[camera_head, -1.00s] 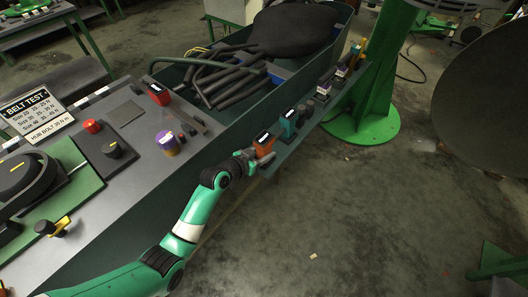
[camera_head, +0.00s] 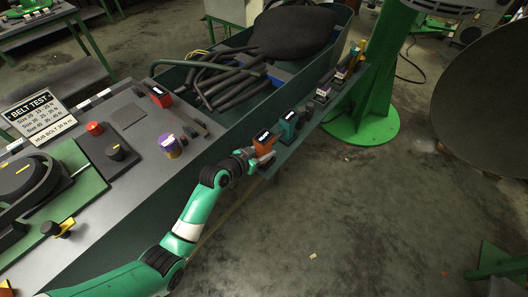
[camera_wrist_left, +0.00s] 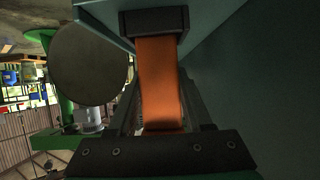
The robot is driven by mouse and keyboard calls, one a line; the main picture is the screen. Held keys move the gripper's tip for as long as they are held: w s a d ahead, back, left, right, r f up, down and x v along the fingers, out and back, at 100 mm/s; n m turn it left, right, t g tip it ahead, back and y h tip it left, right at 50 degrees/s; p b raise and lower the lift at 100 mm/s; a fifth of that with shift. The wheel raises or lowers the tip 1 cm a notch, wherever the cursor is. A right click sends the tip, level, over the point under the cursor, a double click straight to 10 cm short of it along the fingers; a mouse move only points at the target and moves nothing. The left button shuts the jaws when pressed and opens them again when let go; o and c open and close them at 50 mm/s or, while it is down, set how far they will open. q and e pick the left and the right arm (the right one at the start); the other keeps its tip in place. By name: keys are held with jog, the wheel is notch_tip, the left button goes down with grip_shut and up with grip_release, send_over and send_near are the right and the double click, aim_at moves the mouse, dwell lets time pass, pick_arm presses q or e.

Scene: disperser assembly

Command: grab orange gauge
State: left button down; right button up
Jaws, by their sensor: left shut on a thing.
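The orange gauge (camera_head: 264,143) stands on the narrow side shelf of the bench in the head view. My left gripper (camera_head: 254,157) is at it from the near left side. In the left wrist view the orange gauge body (camera_wrist_left: 161,85) fills the space between the fingers, with a dark part at its top. My left gripper is shut on the gauge. The fingertips are partly hidden by the gauge and the wrist. My right gripper is not in view.
A teal gauge (camera_head: 288,125) stands just beyond the orange one on the shelf, with purple-marked items (camera_head: 341,73) further along. A bin (camera_head: 225,115) of dark hoses lies behind the shelf.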

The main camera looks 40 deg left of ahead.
pick_arm(q)
jog(key=s+r+p, duration=0.1)
jog(key=r, duration=0.1)
jog(key=s+r+p, duration=0.1)
jog(key=r+p, duration=0.1)
jog(key=s+r+p, duration=0.1)
jog(key=r, duration=0.2)
jog(key=shift+s+d+r, duration=0.1)
jog(key=shift+s+d, duration=0.15)
jog(key=shift+s, duration=0.15)
jog(key=p, duration=0.5)
send_near(258, 144)
jog(key=shift+s+d, duration=0.2)
jog(key=shift+s, duration=0.25)
jog(key=shift+s+d, duration=0.2)
jog(key=shift+s, duration=0.25)
